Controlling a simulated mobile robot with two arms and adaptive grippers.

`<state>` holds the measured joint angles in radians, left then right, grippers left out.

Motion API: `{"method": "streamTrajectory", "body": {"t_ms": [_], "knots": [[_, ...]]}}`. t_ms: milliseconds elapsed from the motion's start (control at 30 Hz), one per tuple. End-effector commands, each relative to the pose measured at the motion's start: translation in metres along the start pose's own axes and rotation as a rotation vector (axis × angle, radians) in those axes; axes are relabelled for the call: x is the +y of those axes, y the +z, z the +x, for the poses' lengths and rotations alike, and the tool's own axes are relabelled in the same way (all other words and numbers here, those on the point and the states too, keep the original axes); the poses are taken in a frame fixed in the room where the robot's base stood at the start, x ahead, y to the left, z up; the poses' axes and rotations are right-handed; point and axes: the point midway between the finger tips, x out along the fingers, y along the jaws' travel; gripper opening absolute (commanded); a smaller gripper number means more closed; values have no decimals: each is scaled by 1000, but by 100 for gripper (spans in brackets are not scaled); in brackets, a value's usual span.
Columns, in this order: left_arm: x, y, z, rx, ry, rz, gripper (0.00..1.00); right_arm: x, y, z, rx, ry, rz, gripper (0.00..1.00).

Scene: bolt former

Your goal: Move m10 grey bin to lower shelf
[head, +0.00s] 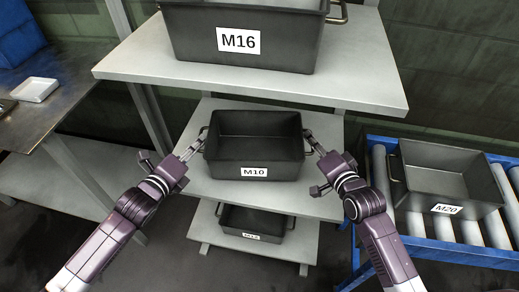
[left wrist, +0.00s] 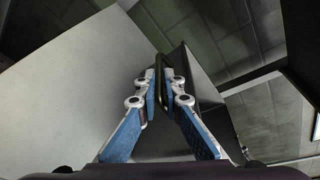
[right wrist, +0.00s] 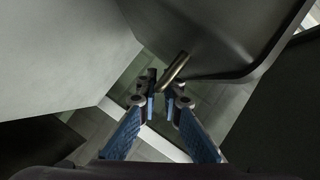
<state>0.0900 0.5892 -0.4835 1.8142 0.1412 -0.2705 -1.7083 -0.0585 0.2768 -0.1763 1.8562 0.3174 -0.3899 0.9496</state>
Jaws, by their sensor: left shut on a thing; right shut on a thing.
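The dark grey M10 bin (head: 254,150) is upright and empty at the middle shelf (head: 205,186) of the rack, its label facing me. My left gripper (head: 203,140) is at the bin's left side, shut on its handle; the handle also shows between the fingers in the left wrist view (left wrist: 160,75). My right gripper (head: 313,146) is at the right side, shut on the other handle, which shows in the right wrist view (right wrist: 174,69). I cannot tell whether the bin's base touches the shelf. The lower shelf (head: 215,252) holds a smaller-looking bin (head: 252,222) whose label is hard to read.
The M16 bin (head: 240,41) stands on the top shelf (head: 130,66), which overhangs the middle one. The M20 bin (head: 449,180) sits on a blue roller conveyor (head: 440,246) at the right. A workbench (head: 75,85) with a white tray (head: 35,89) is at the left.

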Motion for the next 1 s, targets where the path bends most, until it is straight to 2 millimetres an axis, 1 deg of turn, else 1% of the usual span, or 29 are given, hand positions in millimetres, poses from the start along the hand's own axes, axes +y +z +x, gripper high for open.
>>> {"method": "streamTrajectory", "body": {"t_ms": [267,300,433,467,767,867,1000], "knots": [[11,-7,4,-3,-6,4,0,12,7,4,4,-3,1,0],[13,-9,4,0,-2,4,8,14,8,4,1,2,2,8],[12,-8,3,0,-1,3,23,13,7,3,1,1,1,22],[12,-8,3,0,-1,2,25,12,7,3,0,1,1,24],[12,-8,1,0,-1,1,25,12,8,3,0,0,0,24],[13,-8,-6,0,0,2,25,12,8,3,0,0,0,24],[13,-9,-26,2,1,3,25,12,8,3,-1,0,0,24]]}}
